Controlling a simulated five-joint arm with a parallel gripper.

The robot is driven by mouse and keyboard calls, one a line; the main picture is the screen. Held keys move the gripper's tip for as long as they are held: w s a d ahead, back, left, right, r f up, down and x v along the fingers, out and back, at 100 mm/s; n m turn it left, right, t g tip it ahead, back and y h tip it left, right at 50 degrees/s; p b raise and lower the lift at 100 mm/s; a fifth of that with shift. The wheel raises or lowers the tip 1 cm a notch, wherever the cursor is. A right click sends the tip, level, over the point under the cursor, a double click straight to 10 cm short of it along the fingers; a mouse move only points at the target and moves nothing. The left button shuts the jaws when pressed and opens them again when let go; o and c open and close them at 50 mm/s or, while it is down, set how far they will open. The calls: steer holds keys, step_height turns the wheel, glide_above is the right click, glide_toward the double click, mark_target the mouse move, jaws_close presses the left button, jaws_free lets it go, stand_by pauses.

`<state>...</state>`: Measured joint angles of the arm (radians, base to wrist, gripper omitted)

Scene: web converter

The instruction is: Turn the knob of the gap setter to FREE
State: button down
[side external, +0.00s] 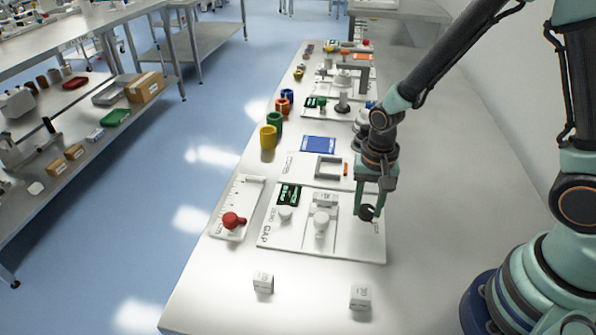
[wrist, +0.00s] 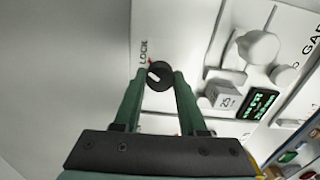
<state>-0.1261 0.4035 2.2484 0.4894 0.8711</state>
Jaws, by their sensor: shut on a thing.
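The gap setter (side external: 292,240) is a white plate marked GAP near the front of the bench, also in the wrist view (wrist: 205,25). Its black round knob (side external: 366,213) is at the plate's right side in the side view. In the wrist view the knob (wrist: 160,75) shows a pale pointer bar, with a small red mark beside it near the word LOCK. No FREE label is readable; the gripper covers part of the plate. My gripper (side external: 371,209) reaches down from above, with its green fingers (wrist: 160,78) on both sides of the knob, shut on it.
A ruled plate with a red knob (side external: 233,220) lies to the left. Two white blocks (side external: 263,282) (side external: 360,296) stand in front.

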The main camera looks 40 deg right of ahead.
mark_target(367, 208)
steer(key=n, duration=1)
steer(key=shift+n, duration=2.2)
steer(key=shift+c, duration=2.3)
jaws_free()
step_height(367, 208, up, 12)
